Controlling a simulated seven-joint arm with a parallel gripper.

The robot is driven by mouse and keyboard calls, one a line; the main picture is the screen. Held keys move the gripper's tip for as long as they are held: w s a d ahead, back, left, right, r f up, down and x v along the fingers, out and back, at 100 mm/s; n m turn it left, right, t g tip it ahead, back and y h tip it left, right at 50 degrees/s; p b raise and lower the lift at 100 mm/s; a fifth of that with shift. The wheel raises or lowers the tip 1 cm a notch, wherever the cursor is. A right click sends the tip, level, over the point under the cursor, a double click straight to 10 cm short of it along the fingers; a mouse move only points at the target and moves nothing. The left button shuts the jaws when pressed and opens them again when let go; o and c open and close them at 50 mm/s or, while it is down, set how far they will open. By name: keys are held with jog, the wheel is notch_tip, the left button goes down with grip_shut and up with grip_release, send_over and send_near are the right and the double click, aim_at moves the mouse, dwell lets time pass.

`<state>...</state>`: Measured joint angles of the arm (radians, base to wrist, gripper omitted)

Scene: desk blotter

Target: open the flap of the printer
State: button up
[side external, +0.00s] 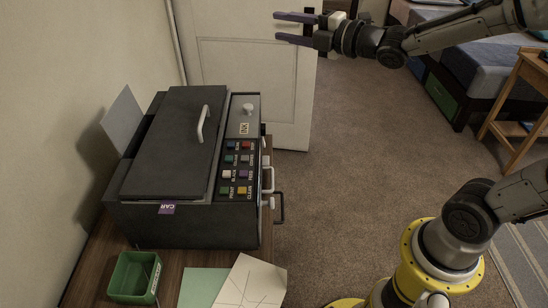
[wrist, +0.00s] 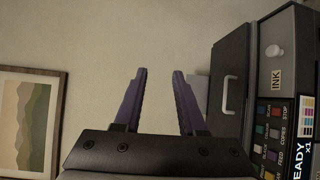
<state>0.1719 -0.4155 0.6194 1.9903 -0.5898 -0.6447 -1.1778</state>
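The dark grey printer (side external: 150,226) stands on a wooden cabinet against the wall. Its flap (side external: 177,135) lies flat and closed on top, with a white curved handle (side external: 203,124) along its right side. In the wrist view the printer's flap (wrist: 234,110) is at the right edge, with the handle (wrist: 231,80) showing. My gripper (side external: 275,27) is high up, beyond and above the printer, well apart from it. Its two purple fingers are spread and nothing is between them; they also show in the wrist view (wrist: 160,72).
A control panel with coloured buttons (side external: 238,173) and a knob (side external: 249,110) lies right of the flap. A green box (side external: 134,277) and papers (side external: 245,284) lie in front. A white door (side external: 250,75) stands behind. Carpeted floor (side external: 345,170) is open to the right.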

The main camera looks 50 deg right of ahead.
jog(key=w+f+n+y, duration=0.3)
jog(key=w+f+n, duration=0.1)
jog(key=f, duration=0.4)
jog(key=m+y, duration=0.1)
jog(key=m, duration=0.1)
send_near(265, 164)
jog(key=x, duration=0.2)
jog(key=d+x, duration=0.1)
jog(key=x, duration=0.5)
jog(key=shift+w+d+f, duration=0.15)
jog(key=shift+w+d, duration=0.1)
grip_shut()
